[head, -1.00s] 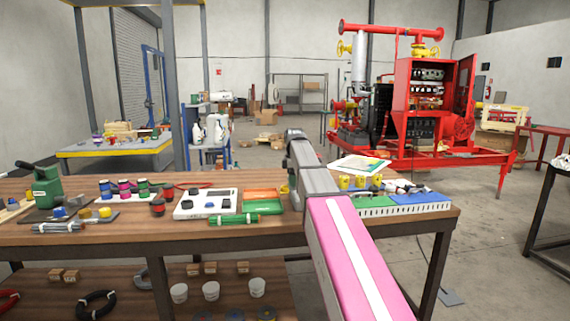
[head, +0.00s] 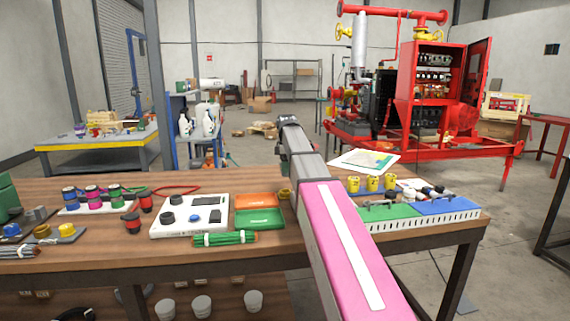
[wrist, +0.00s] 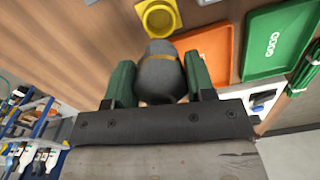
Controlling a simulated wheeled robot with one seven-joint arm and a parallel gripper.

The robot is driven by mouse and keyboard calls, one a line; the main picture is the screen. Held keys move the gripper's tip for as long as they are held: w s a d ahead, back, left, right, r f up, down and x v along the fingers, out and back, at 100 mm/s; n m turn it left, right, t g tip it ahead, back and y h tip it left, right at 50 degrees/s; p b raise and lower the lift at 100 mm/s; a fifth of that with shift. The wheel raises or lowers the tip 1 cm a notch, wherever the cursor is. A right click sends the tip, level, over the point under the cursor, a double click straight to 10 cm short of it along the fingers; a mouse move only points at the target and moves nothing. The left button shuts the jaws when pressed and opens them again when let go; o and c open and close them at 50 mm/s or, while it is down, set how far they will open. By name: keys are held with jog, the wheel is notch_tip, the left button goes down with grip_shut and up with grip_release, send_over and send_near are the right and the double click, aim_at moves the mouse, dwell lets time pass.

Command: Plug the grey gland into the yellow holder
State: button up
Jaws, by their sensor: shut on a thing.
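The grey gland (wrist: 160,76), rounded and with a thin yellowish band near its top, is between the two green fingers of my gripper (wrist: 158,82) in the wrist view. The fingers are shut on it from both sides. The yellow holder (wrist: 158,17), with a square flange and a round opening, lies just beyond the gland's far end. The gland overlaps its near edge in the picture, and I cannot tell whether they touch. In the head view, a yellow piece (head: 284,193) shows beside my arm. My gripper and the gland are hidden there behind the arm.
An orange tray (head: 256,201) and a green tray (head: 259,218) lie left of my arm, beside a white control panel (head: 189,216). Several yellow cups (head: 372,183) and a green-and-blue slotted block (head: 388,212) stand to the right. A green bundle (head: 225,239) lies near the front edge.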

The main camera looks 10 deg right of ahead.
jog(key=shift+w+f, duration=0.1)
jog(key=shift+f, duration=2.6)
jog(key=shift+f, duration=1.7)
jog(key=o, duration=1.1)
jog(key=shift+r, duration=0.1)
notch_tip(320, 180, up, 10)
jog(key=shift+f, duration=0.25)
jog(key=shift+r, duration=0.55)
